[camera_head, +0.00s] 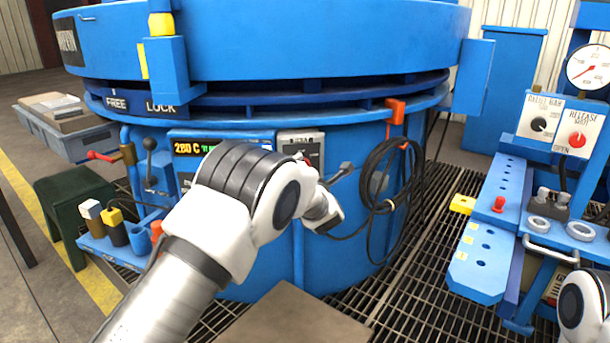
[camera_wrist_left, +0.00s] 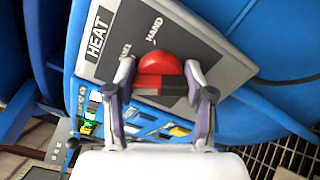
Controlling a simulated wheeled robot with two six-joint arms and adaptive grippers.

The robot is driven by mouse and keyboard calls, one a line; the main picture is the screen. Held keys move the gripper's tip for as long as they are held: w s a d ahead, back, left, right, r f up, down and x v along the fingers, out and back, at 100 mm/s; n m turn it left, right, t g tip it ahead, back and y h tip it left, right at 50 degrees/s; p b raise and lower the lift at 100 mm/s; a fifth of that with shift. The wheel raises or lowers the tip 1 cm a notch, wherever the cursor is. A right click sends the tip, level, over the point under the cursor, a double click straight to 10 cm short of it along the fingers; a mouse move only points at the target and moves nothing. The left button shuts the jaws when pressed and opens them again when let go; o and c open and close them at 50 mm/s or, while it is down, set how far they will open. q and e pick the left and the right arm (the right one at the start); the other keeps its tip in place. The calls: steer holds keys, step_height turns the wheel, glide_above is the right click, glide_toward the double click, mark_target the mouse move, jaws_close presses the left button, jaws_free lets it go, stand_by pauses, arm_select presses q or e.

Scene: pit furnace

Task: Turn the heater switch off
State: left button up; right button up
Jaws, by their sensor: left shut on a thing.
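The heater switch is a red knob (camera_wrist_left: 159,62) on a grey plate (camera_wrist_left: 205,50) marked HEAT and HAND in the left wrist view. My left gripper (camera_wrist_left: 160,78) has its two fingers on opposite sides of the knob and is shut on it. In the head view the grey switch box (camera_head: 300,137) sits on the blue furnace (camera_head: 240,250), right of the display (camera_head: 205,147) that reads 280 C. My right gripper is outside the frames; a white part of my right arm shows at lower right.
A coiled black cable (camera_head: 385,205) hangs on the furnace right of the switch. A lever (camera_head: 150,160) and a red handle (camera_head: 103,156) stand at left. A blue bench (camera_head: 480,265) with a gauge (camera_head: 590,67) is at right. Grating floor lies between.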

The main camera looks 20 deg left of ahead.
arm_select(q)
steer(key=shift+n+b, duration=1.35)
steer(key=shift+n, duration=0.75)
steer(key=o, duration=1.2)
steer(key=shift+a, duration=0.1)
steer(key=shift+c, duration=0.2)
step_height(320, 180, up, 10)
